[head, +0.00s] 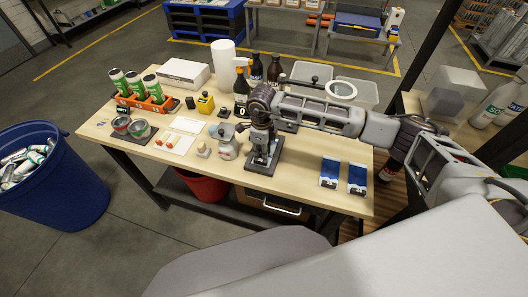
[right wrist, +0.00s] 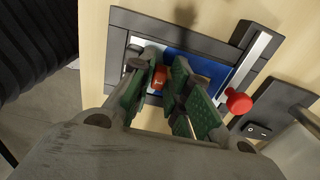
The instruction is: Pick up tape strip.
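My right gripper (head: 262,152) points down over a small dark press-like fixture (head: 262,167) at the table's front middle. In the right wrist view its green-padded fingers (right wrist: 168,64) stand apart over a blue-and-white panel (right wrist: 198,68) in the fixture's dark frame. A small orange-red piece (right wrist: 159,78) shows between the fingers; I cannot tell whether it is the tape strip or whether it is touched. My left gripper is not in view.
A glass jar (head: 227,149) stands close left of the fixture. Two blue-and-white pads (head: 330,172) lie to its right with clear tabletop around them. Dark bottles (head: 241,99) and grey bins (head: 308,77) stand behind. A red knob (right wrist: 238,102) sticks up beside the fingers.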

